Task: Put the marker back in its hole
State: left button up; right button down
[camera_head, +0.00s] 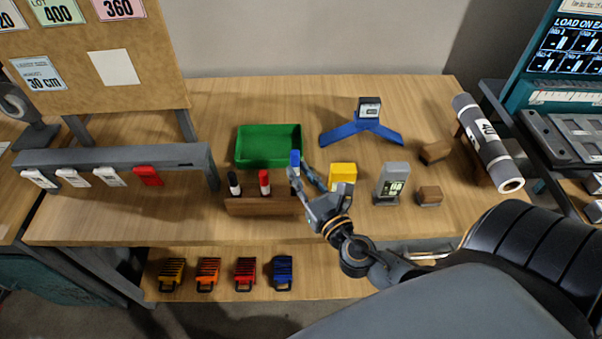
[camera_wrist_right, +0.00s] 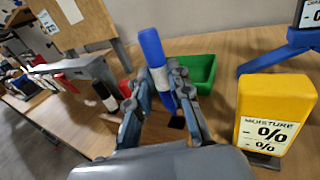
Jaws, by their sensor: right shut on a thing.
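A blue marker (camera_head: 295,159) is upright, slightly tilted, in my right gripper (camera_head: 303,176) at the right end of the wooden marker block (camera_head: 260,207). In the right wrist view the fingers of the gripper (camera_wrist_right: 163,80) close around the white and blue body of the marker (camera_wrist_right: 151,46). A black marker (camera_head: 233,184) and a red marker (camera_head: 265,182) stand upright in the block to the left. The fingers hide the marker's lower end in the head view, so I cannot tell whether it touches the block. My left gripper is not in view.
A green tray (camera_head: 268,163) lies behind the block. A yellow moisture meter (camera_head: 342,174) and a grey device (camera_head: 391,184) stand close to the right. A grey rail with tags (camera_head: 110,156) is on the left. A blue stand (camera_head: 361,132) is at the back.

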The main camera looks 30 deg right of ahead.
jog(key=shift+f, duration=0.2)
dwell(0.5)
jog(key=shift+f+b, duration=0.35)
jog(key=shift+b, duration=0.1)
jog(key=shift+f+b, duration=2.55)
jog(key=shift+f, duration=0.25)
jog(key=c, duration=1.1)
grip_release()
jog(key=shift+c, duration=0.2)
jog(key=shift+s, duration=0.1)
jog(key=shift+s, duration=0.3)
jog(key=s+a, duration=0.1)
jog(key=s, duration=1)
